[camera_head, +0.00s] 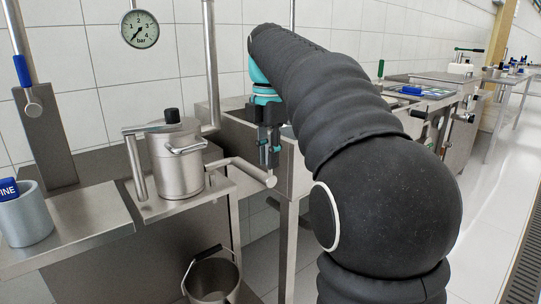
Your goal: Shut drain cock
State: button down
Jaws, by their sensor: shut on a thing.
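The steel disc separator (178,165) stands upright on a steel bench at the left, with a black knob on top. A steel outlet pipe (240,168) runs from its right side and ends in a rounded tip. My gripper (269,162) points down at the end of this pipe, its dark fingers closed at the drain cock. The fingers hide most of the cock, so its lever angle cannot be told. My arm covers the area to the right.
A metal bucket (211,281) stands below the bench. A pressure gauge (139,28) hangs on the tiled wall. A grey cup (25,215) stands at the left. A steel sink (233,127) is behind my gripper. The floor at the right is clear.

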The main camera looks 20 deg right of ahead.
jog(key=shift+s+f, duration=0.1)
jog(key=shift+f, duration=0.15)
jog(key=c, duration=1)
grip_release()
jog(key=shift+c, duration=0.2)
jog(key=shift+r, duration=0.1)
jog(key=shift+r, duration=0.1)
jog(key=shift+d+r, duration=0.1)
jog(key=shift+r, duration=3.55)
